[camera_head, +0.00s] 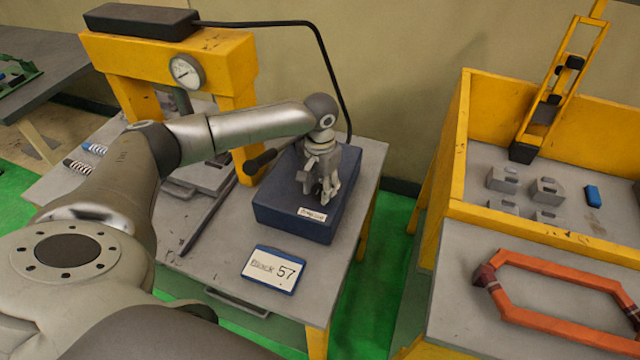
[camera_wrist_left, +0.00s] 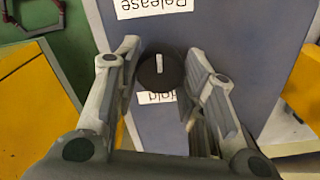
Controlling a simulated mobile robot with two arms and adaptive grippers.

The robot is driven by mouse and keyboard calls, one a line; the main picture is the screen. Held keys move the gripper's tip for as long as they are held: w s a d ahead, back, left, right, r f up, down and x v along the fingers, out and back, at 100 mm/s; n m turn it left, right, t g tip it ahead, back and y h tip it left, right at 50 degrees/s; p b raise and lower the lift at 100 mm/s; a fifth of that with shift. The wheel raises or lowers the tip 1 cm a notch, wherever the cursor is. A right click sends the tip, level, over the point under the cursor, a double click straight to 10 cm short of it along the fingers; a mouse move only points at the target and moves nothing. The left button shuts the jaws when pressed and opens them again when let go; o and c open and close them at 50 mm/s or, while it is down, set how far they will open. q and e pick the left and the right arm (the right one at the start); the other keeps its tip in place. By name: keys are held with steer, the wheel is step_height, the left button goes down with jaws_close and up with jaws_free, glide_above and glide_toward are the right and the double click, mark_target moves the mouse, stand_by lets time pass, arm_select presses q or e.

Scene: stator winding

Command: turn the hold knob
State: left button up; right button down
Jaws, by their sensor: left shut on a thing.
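The hold knob (camera_wrist_left: 160,72) is a round black knob with a white pointer line, on the top face of a dark blue box (camera_head: 285,212). In the left wrist view its pointer is nearly upright in the picture. It lies between a white "Release" label (camera_wrist_left: 150,7) above and a partly hidden "Hold" label (camera_wrist_left: 157,99) below. My left gripper (camera_head: 329,196) comes down over the box and is shut on the knob, one finger on each side; it also shows in the left wrist view (camera_wrist_left: 165,60). In the head view the gripper hides the knob. My right gripper is not in view.
The box stands on a grey table (camera_head: 350,215) with a blue-framed "Block 57" sign (camera_head: 273,270). A yellow press (camera_head: 215,60) with a dial gauge (camera_head: 187,71) stands behind. A black cable runs to the box. A yellow-walled bench (camera_head: 455,160) with an orange coil (camera_head: 560,265) is at right.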

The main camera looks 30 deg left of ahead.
arm_select(q)
steer(key=m+p, duration=0.2)
steer(key=p, duration=0.1)
steer(key=shift+r+m, duration=0.25)
steer(key=shift+m, duration=0.15)
steer(key=m+p, duration=0.2)
steer(key=m, duration=0.1)
steer(key=shift+f+m, duration=0.1)
steer(key=shift+m, duration=0.2)
steer(key=m+p, duration=0.2)
steer(key=m, duration=0.1)
steer(key=shift+d+m, duration=0.1)
steer(key=shift+m, duration=0.2)
steer(key=m, duration=0.4)
steer(key=shift+m+p, duration=0.3)
steer(key=shift+p, duration=0.1)
steer(key=m, duration=0.4)
steer(key=shift+f+m, duration=0.1)
steer(key=shift+m, duration=0.2)
steer(key=m, duration=0.5)
steer(key=shift+s, duration=0.1)
steer(key=m+b, duration=0.1)
steer(key=m, duration=0.4)
steer(key=shift+m, duration=0.4)
steer(key=m, duration=0.5)
steer(key=shift+b, duration=0.35)
